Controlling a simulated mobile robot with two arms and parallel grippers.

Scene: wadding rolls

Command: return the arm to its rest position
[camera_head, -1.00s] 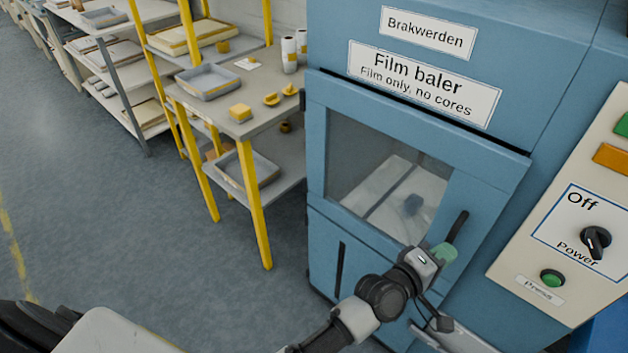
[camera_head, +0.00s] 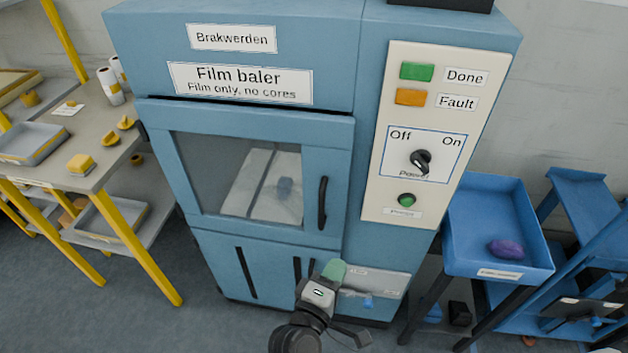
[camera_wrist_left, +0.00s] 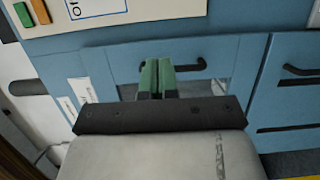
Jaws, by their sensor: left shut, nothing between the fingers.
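My left gripper (camera_head: 333,270), with green fingertips, is in front of the lower part of the blue film baler (camera_head: 225,262), below and just right of the black door handle (camera_head: 322,203). My right gripper is not in view.
A control panel (camera_head: 430,130) with a power knob (camera_head: 420,160) is right of the door. A blue tray (camera_head: 475,265) with a purple lump (camera_head: 506,249) stands further right. A yellow-legged table (camera_head: 100,172) stands left. Grey floor is open at lower left.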

